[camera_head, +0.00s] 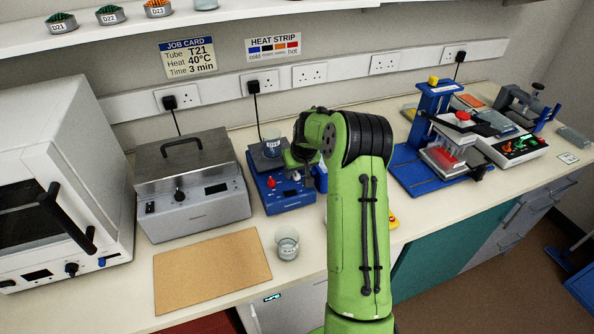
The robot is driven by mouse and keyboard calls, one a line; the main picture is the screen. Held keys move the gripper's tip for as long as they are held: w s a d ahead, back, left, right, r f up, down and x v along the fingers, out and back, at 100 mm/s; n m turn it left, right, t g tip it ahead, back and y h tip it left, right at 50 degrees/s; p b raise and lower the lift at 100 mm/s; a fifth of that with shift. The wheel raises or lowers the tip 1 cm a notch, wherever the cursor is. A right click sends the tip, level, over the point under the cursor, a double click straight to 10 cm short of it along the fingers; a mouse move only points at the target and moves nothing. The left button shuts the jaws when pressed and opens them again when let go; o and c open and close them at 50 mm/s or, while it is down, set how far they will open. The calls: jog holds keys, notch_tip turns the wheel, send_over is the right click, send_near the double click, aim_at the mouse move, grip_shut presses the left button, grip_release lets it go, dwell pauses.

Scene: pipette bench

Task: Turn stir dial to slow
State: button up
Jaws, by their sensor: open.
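The blue stirrer (283,200) stands on the bench in the middle, just left of my green arm. A red knob (271,183) shows on its front, and a dark display sits to the right of it. The dial markings are too small to read. A glass beaker (271,145) with a label stands on the stirrer's top plate. My arm's wrist overlaps the stirrer's right side in the picture.
A grey heating bath (190,190) with a lid stands left of the stirrer, and a white oven (60,175) further left. A brown board (212,268) and an empty-looking beaker (287,244) lie in front. A blue press (435,140) stands right of my arm.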

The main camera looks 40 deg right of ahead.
jog(key=shift+w+f, duration=0.1)
jog(key=shift+f, duration=0.1)
grip_shut()
dwell(0.3)
jog(key=m+h+b, duration=0.1)
jog(key=m, duration=0.3)
jog(key=shift+a+g+h+b, duration=0.15)
jog(key=shift+g+h+b, duration=0.15)
jog(key=shift+h+b, duration=0.1)
jog(key=m+g+h, duration=0.1)
jog(key=m, duration=0.4)
jog(key=shift+w+a, duration=0.1)
jog(key=shift+w, duration=0.05)
jog(key=m+g+p, duration=0.1)
jog(key=m, duration=0.1)
jog(key=m+g+p, duration=0.1)
jog(key=m, duration=0.2)
jog(key=shift+w+r+h, duration=0.1)
jog(key=shift+r+h, duration=0.05)
jog(key=shift+h, duration=0.25)
jog(key=shift+w+m+g+p, duration=0.1)
jog(key=shift+m+g+p, duration=0.7)
jog(key=shift+m+p, duration=0.9)
jog(key=shift+m, duration=0.3)
